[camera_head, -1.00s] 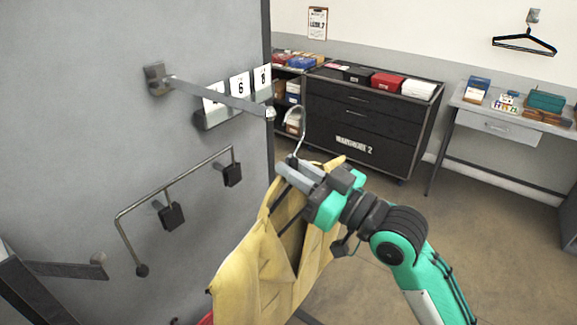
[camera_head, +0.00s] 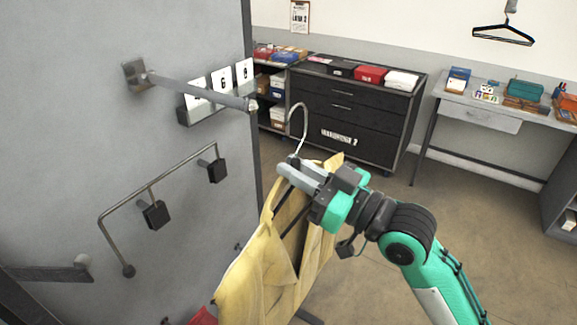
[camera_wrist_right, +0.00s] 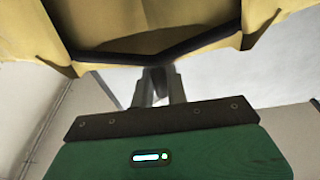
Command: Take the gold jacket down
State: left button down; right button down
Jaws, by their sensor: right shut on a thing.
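The gold jacket (camera_head: 262,270) hangs on a dark hanger with a silver hook (camera_head: 299,125). My right gripper (camera_head: 290,172) is shut on the hanger just below its hook, at the jacket's collar. The hook is to the right of the wall rail (camera_head: 200,92) and looks clear of its end knob. In the right wrist view the jacket (camera_wrist_right: 200,22) spreads across the top, with the dark hanger bar (camera_wrist_right: 150,52) at the finger tips. The jacket's lower part runs out of the head view. My left gripper does not show.
Number cards (camera_head: 222,82) stand in a holder behind the rail. A bent metal rack (camera_head: 155,182) with black blocks is on the grey panel. A dark drawer cabinet (camera_head: 345,110) and a desk (camera_head: 480,115) stand at the back. Open floor (camera_head: 440,215) lies to the right.

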jog(key=r+p+v, duration=0.3)
jog(key=p+v, duration=0.3)
jog(key=v, duration=0.7)
jog(key=shift+s+d+f+p, duration=0.15)
jog(key=shift+s+d+p, duration=0.25)
jog(key=shift+d, duration=0.1)
